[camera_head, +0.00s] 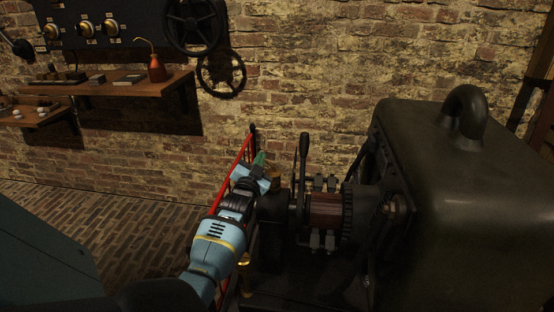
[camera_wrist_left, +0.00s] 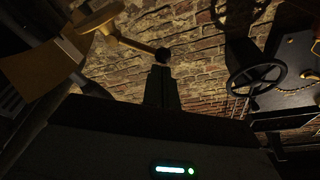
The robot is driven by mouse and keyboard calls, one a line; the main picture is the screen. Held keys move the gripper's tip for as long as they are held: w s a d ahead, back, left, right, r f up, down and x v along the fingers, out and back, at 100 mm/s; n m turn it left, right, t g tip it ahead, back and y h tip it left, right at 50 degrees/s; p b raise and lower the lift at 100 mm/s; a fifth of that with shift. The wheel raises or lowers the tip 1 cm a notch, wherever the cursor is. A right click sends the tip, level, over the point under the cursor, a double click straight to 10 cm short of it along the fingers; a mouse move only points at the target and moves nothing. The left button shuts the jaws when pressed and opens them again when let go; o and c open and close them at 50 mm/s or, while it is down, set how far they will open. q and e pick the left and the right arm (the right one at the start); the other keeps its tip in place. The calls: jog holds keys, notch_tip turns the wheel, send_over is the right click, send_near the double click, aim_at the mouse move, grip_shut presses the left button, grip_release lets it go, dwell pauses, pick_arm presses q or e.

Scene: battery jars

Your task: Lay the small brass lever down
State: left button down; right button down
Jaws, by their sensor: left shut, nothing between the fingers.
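The small brass lever (camera_wrist_left: 132,43) shows in the left wrist view. It is a thin brass arm running from a brass mount at upper left to a dark round knob (camera_wrist_left: 162,54). My left gripper (camera_wrist_left: 161,70) is shut and empty. In the picture its fingertips lie just below the knob; I cannot tell whether they touch it. In the head view my left gripper (camera_head: 262,170) is at the left end of the dark machine (camera_head: 325,210), and I cannot make out the brass lever clearly there. My right gripper is not in view.
A taller dark lever (camera_head: 303,150) stands upright just right of my left gripper. A red rail (camera_head: 232,170) runs close on its left. A large dark housing (camera_head: 465,200) fills the right. A wooden shelf (camera_head: 120,88) and handwheels (camera_head: 221,74) are on the brick wall.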

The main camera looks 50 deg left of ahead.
pick_arm(q)
jog(key=n, duration=0.2)
jog(key=a+f+n+y, duration=0.1)
jog(key=n, duration=0.1)
jog(key=s+f+n+g+y, duration=0.1)
jog(key=n, duration=0.1)
jog(key=shift+a+b, duration=0.15)
jog(key=shift+b, duration=0.15)
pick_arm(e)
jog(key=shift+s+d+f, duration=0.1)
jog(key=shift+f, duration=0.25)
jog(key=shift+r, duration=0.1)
